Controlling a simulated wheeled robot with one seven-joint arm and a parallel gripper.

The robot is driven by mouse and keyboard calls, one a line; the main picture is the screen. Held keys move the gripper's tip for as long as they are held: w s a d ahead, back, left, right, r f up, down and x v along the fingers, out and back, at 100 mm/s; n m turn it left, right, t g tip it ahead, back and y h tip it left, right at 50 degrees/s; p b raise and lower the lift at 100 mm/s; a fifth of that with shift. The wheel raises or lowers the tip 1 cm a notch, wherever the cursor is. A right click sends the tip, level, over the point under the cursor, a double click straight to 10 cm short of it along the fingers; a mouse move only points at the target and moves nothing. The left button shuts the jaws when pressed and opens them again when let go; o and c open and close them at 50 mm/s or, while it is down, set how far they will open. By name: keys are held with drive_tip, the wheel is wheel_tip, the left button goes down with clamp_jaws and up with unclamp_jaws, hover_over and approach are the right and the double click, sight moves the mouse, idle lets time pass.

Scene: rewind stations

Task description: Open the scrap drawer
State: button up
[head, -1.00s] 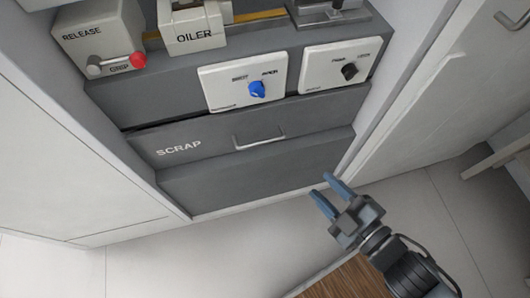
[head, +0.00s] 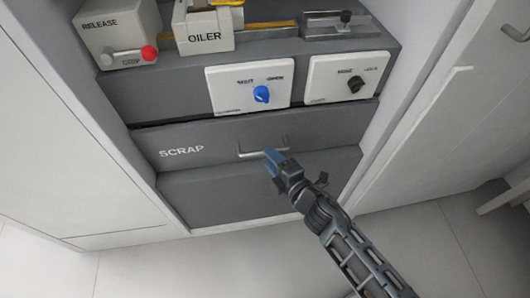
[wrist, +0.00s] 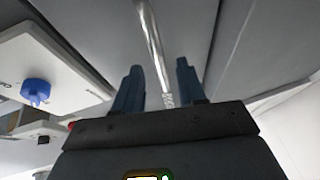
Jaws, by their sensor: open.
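The scrap drawer (head: 205,136) is a dark grey front with a white SCRAP label, and it looks closed. Its silver bar handle (head: 249,151) is on the right half of the front; the handle also shows in the wrist view (wrist: 152,42). My gripper (head: 271,157) is in front of the drawer at the right end of the handle. In the wrist view my gripper's two blue fingers (wrist: 155,78) are apart, with the bar running between them in the picture. I cannot tell whether they touch it. The handle's right end is partly hidden by my gripper in the head view.
Above the drawer are a panel with a blue knob (head: 261,94) and a panel with a black knob (head: 355,84). A release box (head: 115,35) and an oiler (head: 205,32) stand on top. White cabinet walls flank the unit; the floor in front is clear.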

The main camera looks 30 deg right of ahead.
drive_tip(key=shift+w+a+f, duration=0.1)
drive_tip(key=shift+w+f, duration=0.1)
drive_tip(key=shift+w, duration=0.75)
drive_tip(key=shift+w+a+f, duration=0.1)
drive_tip(key=shift+w+f, duration=0.05)
drive_tip(key=shift+w, duration=0.8)
drive_tip(key=shift+c, duration=0.3)
clamp_jaws()
